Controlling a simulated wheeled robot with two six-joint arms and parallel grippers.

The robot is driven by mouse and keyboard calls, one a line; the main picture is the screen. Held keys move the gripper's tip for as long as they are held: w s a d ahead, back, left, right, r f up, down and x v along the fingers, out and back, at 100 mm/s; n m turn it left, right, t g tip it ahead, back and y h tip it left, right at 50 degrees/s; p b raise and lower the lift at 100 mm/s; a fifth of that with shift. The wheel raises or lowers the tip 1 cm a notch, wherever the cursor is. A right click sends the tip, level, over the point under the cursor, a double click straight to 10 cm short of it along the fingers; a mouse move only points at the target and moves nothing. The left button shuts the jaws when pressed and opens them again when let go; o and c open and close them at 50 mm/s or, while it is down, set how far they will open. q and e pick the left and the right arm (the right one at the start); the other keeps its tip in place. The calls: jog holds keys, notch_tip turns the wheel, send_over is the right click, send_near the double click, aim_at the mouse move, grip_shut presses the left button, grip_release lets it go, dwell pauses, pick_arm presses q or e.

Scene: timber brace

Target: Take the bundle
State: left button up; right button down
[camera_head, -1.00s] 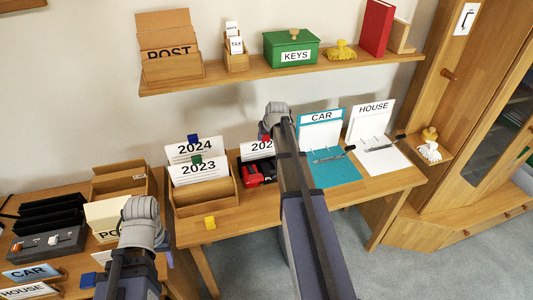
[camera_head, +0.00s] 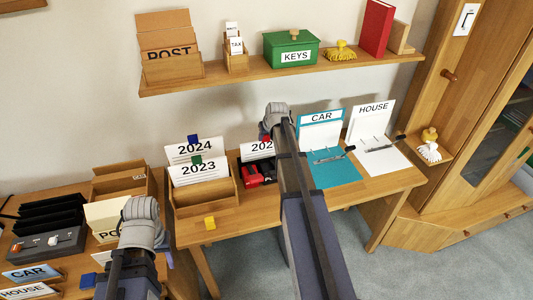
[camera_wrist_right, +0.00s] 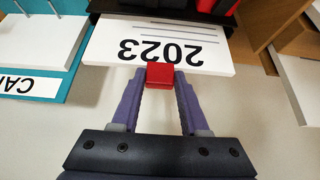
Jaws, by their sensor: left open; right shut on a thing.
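The bundle (camera_wrist_right: 168,48) is a white packet marked 2023 with a red clip (camera_wrist_right: 160,74), seen upside down in the right wrist view. My right gripper (camera_wrist_right: 160,80) is shut on the red clip. In the head view the bundle (camera_head: 250,152) shows above a dark tray with red items, and my right arm covers part of it and its number.
A wooden box (camera_head: 207,195) beside it holds 2024 and 2023 cards. Teal CAR (camera_head: 335,172) and white HOUSE (camera_head: 381,155) folders lie to the right. A shelf (camera_head: 230,80) with a green KEYS box (camera_head: 291,50) hangs above. A yellow block (camera_head: 210,223) lies at the front edge.

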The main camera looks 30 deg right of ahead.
jog(key=shift+r, duration=0.25)
dwell(0.5)
jog(key=shift+r+p, duration=1.3)
jog(key=shift+p, duration=0.2)
notch_tip(320, 180, up, 8)
jog(key=p, duration=0.8)
dwell(0.5)
